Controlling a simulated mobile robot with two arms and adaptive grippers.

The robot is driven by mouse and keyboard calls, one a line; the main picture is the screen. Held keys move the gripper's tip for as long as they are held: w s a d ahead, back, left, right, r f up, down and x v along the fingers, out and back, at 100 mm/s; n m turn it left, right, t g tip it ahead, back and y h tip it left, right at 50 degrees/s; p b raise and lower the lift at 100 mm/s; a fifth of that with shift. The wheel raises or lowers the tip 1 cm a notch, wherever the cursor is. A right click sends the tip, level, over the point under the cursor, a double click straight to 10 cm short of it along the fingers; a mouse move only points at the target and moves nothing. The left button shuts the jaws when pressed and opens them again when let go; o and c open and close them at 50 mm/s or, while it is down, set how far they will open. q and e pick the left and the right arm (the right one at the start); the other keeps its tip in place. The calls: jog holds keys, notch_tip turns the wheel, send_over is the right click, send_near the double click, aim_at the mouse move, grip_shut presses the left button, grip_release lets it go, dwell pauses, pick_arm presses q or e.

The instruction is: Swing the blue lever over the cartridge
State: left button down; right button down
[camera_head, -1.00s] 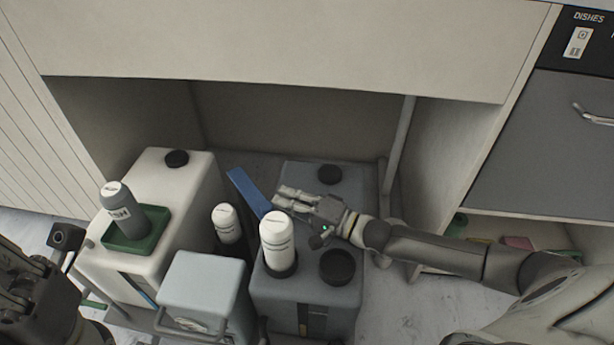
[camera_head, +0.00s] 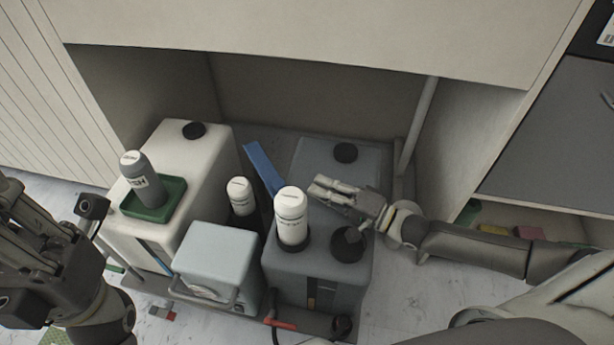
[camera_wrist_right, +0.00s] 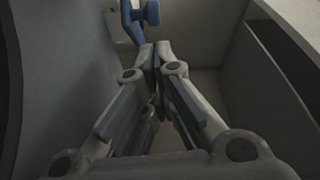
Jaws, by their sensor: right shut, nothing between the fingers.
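The blue lever (camera_head: 263,168) is a long flat bar. It slants behind the two white-topped cartridges, between the white tank and the dark grey tank. One cartridge (camera_head: 241,193) sits in a dark holder left of the lever's lower end. The other cartridge (camera_head: 291,213) stands upright on the grey tank; the lever is not over either top. My right gripper (camera_head: 318,188) is shut and empty above the grey tank, right of the lever and apart from it. In the right wrist view a blue part (camera_wrist_right: 146,14) shows beyond the closed fingertips. My left gripper (camera_head: 30,235) is at the left edge, its fingers unclear.
The white tank (camera_head: 205,160) carries a green tray (camera_head: 172,207) with a grey bottle (camera_head: 140,178). A pale blue-grey box (camera_head: 216,258) stands in front. The grey tank (camera_head: 318,265) has black caps. A cabinet wall and overhanging panel enclose the back.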

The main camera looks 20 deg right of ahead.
jog(key=v, duration=0.6)
jog(key=shift+a, duration=0.1)
